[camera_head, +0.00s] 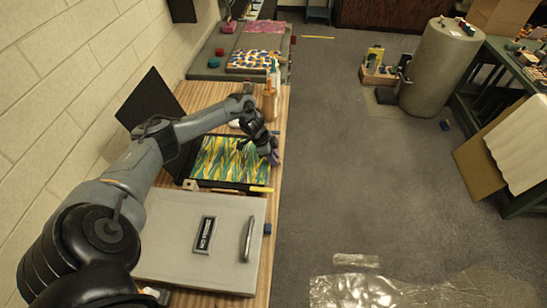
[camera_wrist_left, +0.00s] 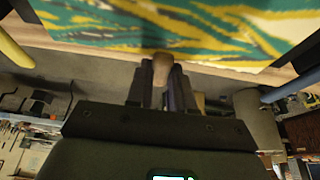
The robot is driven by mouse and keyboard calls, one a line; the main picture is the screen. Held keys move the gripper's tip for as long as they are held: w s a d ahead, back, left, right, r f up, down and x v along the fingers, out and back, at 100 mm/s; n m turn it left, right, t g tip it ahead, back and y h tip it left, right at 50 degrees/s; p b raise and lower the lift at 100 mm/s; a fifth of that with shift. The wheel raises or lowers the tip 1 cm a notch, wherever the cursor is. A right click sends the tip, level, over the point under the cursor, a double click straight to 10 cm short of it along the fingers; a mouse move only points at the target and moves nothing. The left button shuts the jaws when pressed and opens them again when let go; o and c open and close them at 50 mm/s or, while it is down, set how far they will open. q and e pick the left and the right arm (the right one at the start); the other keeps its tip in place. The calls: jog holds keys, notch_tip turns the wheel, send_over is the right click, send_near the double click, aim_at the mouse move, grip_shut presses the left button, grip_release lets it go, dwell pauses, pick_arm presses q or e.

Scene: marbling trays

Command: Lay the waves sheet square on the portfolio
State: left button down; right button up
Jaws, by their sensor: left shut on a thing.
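The waves sheet (camera_head: 228,159), green, yellow and white, shows over the open black portfolio (camera_head: 148,100), whose flap stands up toward the wall. Black shows along the sheet's near and left sides; I cannot tell if it touches all over. My left gripper (camera_head: 273,155) is at the sheet's right edge. In the left wrist view, my left gripper (camera_wrist_left: 162,72) is shut on a tan rounded grip (camera_wrist_left: 163,66) by the edge of the waves sheet (camera_wrist_left: 190,30). Whether the grip joins the sheet is unclear. My right gripper is not in view.
A grey lidded case (camera_head: 175,240) with a handle lies in front on the wooden bench. Bottles (camera_head: 269,95) stand behind the gripper. A blue-and-orange patterned sheet (camera_head: 252,61) lies farther back. A yellow stick (camera_head: 260,189) lies at the portfolio's near right.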

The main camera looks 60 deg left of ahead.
pick_arm(q)
jog(key=c, duration=0.9)
grip_release()
jog(key=shift+o, duration=0.3)
jog(key=o, duration=0.4)
jog(key=shift+r, duration=0.15)
jog(key=shift+r+p, duration=1.15)
jog(key=shift+p, duration=0.15)
jog(key=shift+r+p, duration=2.25)
